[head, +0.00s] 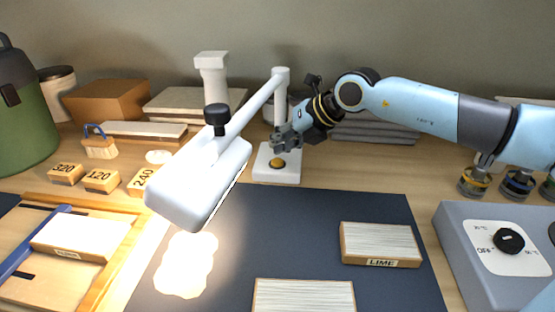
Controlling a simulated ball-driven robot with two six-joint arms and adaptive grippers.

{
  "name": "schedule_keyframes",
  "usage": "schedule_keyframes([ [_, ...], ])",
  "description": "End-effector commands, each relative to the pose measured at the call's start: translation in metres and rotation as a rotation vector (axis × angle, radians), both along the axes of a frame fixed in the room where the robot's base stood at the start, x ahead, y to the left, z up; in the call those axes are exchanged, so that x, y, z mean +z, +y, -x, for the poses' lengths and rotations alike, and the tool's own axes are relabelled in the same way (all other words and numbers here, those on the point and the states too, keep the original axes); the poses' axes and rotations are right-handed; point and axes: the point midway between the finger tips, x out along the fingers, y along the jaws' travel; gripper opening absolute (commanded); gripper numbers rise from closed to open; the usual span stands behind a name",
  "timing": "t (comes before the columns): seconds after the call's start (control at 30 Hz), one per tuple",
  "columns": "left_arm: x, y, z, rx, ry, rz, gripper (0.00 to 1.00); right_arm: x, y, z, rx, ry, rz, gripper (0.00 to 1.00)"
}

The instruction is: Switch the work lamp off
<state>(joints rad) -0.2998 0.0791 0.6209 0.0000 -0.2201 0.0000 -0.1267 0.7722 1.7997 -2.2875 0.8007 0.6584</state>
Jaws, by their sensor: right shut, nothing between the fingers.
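The white work lamp (200,180) leans over the dark mat from its white base (278,174). It is lit: a bright glow lies on the mat and wood under its head. A round yellow-orange button (277,163) sits on the lamp base. My right gripper (283,143) reaches in from the right and is shut and empty. Its fingertips are just above the button in the picture; I cannot tell whether they touch it. My left gripper is not in view.
The dark mat (300,225) carries a block marked LIME (380,244). A grey box with a black dial (509,241) stands at the right. Numbered wooden blocks (102,181) and a wooden tray (60,285) lie left. A green container (25,125) stands far left.

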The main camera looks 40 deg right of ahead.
Motion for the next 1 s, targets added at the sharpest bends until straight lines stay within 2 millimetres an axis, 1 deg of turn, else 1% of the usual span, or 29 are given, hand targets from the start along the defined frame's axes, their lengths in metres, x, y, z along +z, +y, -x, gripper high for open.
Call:
schedule_keyframes([
  [0.27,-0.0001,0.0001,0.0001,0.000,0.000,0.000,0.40,-0.0002,0.0000,0.0000,0.000,0.000,0.000,0.00],
  [0.57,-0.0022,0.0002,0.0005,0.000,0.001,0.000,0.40,-0.0086,0.0001,0.0001,0.000,0.000,0.000,0.00],
  [1.0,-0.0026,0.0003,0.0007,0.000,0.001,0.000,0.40,-0.0098,0.0001,0.0000,0.000,0.000,0.000,0.00],
])
